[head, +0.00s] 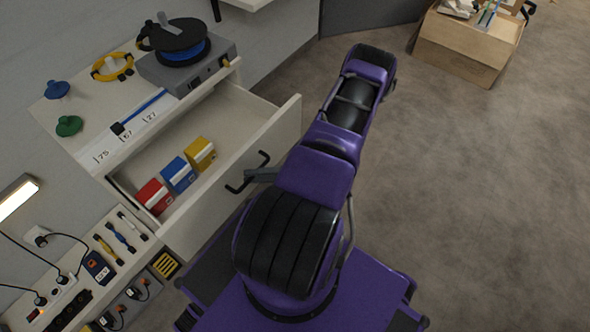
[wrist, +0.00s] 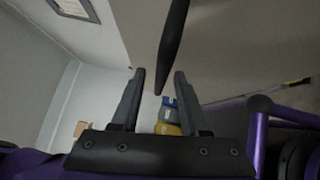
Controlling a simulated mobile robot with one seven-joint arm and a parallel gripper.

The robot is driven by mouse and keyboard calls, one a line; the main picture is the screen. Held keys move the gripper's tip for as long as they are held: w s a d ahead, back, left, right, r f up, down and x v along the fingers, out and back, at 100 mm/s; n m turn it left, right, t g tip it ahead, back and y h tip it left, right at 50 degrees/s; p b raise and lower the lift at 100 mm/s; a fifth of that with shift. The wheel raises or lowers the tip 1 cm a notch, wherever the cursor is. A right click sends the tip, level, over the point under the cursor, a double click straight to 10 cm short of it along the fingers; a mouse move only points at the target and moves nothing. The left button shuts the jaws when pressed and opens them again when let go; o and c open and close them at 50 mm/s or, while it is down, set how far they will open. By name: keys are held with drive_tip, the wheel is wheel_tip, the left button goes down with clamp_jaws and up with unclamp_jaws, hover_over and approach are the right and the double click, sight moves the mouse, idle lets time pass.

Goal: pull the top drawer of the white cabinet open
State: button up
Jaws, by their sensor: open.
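The white cabinet (head: 60,110) stands at the left in the head view. Its top drawer (head: 283,125) is pulled well out, and its inside shows. A black bar handle (head: 264,157) is on the drawer front; it also shows in the wrist view (wrist: 173,42) as a dark bar. My gripper (head: 253,176) is at the handle, partly hidden by my arm. In the wrist view its two fingers (wrist: 159,75) are apart, with the handle's end between or just beyond the tips. I cannot tell whether they touch it.
Red (head: 154,196), blue (head: 178,174) and yellow (head: 200,153) boxes lie in the drawer. A spool device (head: 186,68) and small tools are on the cabinet top. A shelf with a power strip (head: 62,292) is at lower left. A carton (head: 462,50) stands at the back; the floor right is clear.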

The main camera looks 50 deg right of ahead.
drive_tip(key=b+v, duration=0.1)
drive_tip(key=v, duration=1.6)
